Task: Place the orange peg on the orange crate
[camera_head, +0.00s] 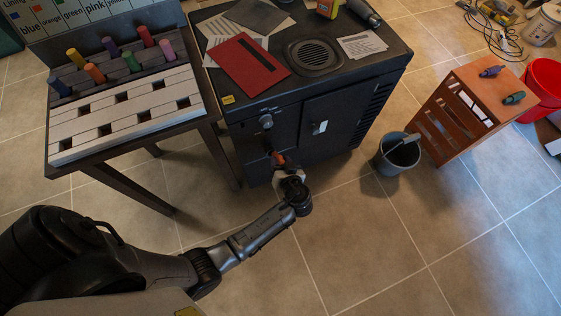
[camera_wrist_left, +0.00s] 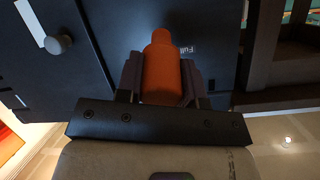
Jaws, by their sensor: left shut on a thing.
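The orange peg (camera_wrist_left: 161,68) is held between the fingers of my left gripper (camera_wrist_left: 160,85) in the left wrist view. In the head view my left gripper (camera_head: 286,170) is in front of the black cabinet, with the held peg (camera_head: 278,158) at its tip. The orange crate (camera_head: 482,92) stands on the floor at the right, well apart from the gripper. A blue peg (camera_head: 490,71) and a green peg (camera_head: 514,97) lie on its top. My right gripper is not in view.
A grey bucket (camera_head: 385,165) stands between the black cabinet (camera_head: 240,108) and the crate. A red bucket (camera_head: 542,80) is behind the crate. The front floor is clear.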

